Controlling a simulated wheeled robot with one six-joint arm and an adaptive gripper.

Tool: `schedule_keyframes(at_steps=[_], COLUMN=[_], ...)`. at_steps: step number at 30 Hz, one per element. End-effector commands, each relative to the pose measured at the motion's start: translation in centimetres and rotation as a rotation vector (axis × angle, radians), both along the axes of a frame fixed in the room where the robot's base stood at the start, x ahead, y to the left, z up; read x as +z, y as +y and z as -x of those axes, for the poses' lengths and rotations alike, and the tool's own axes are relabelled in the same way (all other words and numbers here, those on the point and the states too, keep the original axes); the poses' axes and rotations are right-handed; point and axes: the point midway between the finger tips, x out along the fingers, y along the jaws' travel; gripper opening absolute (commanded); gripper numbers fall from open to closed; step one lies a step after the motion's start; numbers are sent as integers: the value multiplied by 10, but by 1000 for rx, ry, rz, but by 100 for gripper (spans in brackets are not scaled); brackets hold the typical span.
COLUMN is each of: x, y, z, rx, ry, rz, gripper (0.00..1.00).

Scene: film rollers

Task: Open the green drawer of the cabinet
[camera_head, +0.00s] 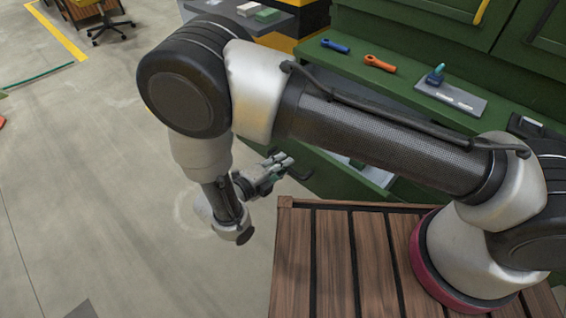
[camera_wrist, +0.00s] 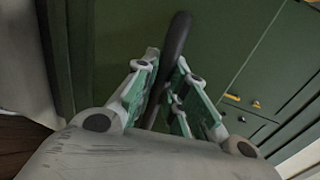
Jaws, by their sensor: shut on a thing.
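The green cabinet (camera_head: 400,88) stands at the right in the head view, partly hidden by my arm. A green drawer (camera_head: 385,188) sticks out below its worktop, with pale contents showing inside; my arm covers much of it. My gripper (camera_head: 286,166) is at the drawer's left end, by a dark bar handle (camera_head: 302,174). In the wrist view my gripper (camera_wrist: 168,75) has its fingers on both sides of the dark handle (camera_wrist: 178,38), shut on it. The green front (camera_wrist: 115,50) fills the space behind the handle.
On the worktop lie a blue-handled tool (camera_head: 335,46), an orange-handled tool (camera_head: 380,63) and a grey plate (camera_head: 450,96). A wooden slatted surface (camera_head: 330,255) is in front.

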Motion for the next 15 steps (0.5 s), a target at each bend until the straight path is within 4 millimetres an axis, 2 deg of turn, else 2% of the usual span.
schedule_keyframes(at_steps=[3, 4, 7, 15], x=[-1, -1, -1, 0], y=[0, 0, 0, 0], z=[0, 0, 0, 0], rx=[1, 1, 1, 1], ry=[1, 1, 1, 1], rz=[-1, -1, -1, -1], gripper=[0, 17, 35, 35])
